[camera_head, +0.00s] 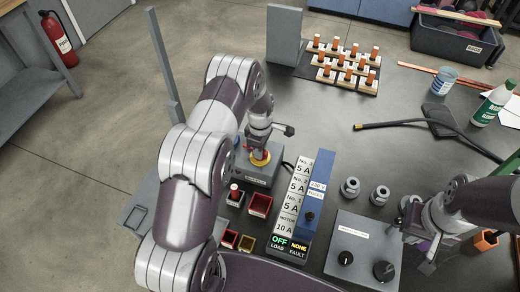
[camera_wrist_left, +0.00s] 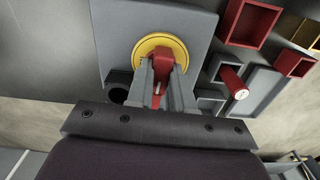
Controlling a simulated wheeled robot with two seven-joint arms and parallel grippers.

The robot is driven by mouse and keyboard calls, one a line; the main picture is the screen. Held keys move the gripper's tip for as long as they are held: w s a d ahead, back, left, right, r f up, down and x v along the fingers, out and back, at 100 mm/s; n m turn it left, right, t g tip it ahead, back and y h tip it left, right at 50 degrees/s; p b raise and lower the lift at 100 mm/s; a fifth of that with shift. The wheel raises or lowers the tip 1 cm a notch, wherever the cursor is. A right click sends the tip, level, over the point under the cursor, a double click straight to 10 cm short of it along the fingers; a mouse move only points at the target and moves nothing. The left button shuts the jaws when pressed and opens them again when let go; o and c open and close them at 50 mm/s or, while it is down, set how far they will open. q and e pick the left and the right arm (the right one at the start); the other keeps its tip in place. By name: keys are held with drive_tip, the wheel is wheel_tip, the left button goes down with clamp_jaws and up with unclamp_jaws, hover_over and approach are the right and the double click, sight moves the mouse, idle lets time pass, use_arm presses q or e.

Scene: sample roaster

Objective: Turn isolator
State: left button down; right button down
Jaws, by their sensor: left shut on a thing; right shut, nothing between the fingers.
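The isolator is a grey box (camera_head: 267,178) with a yellow disc (camera_head: 261,160) and a red handle on top. In the left wrist view the yellow disc (camera_wrist_left: 148,48) and the red handle (camera_wrist_left: 160,66) show close up. My left gripper (camera_head: 259,148) is over the box, pointing down. In the left wrist view its two fingers (camera_wrist_left: 160,85) are shut on the red handle, one on each side. My right gripper (camera_head: 428,250) is shut and empty at the right, beside a grey panel with black knobs.
A breaker panel (camera_head: 292,208) with an OFF display stands right of the isolator. Small red bins (camera_head: 259,205) lie in front of it. A rack of orange-topped vials (camera_head: 340,68) is at the back. A cup (camera_head: 444,79) and a green bottle (camera_head: 492,103) stand at the right.

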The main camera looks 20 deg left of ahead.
use_arm(q)
drive_tip(key=shift+w+r+n, duration=0.15)
drive_tip(key=shift+n, duration=0.15)
idle(0.4)
drive_tip(key=c, duration=1)
unclamp_jaws()
wheel_tip(320, 180, up, 13)
drive_tip(key=b, duration=0.1)
drive_tip(key=shift+f, duration=0.2)
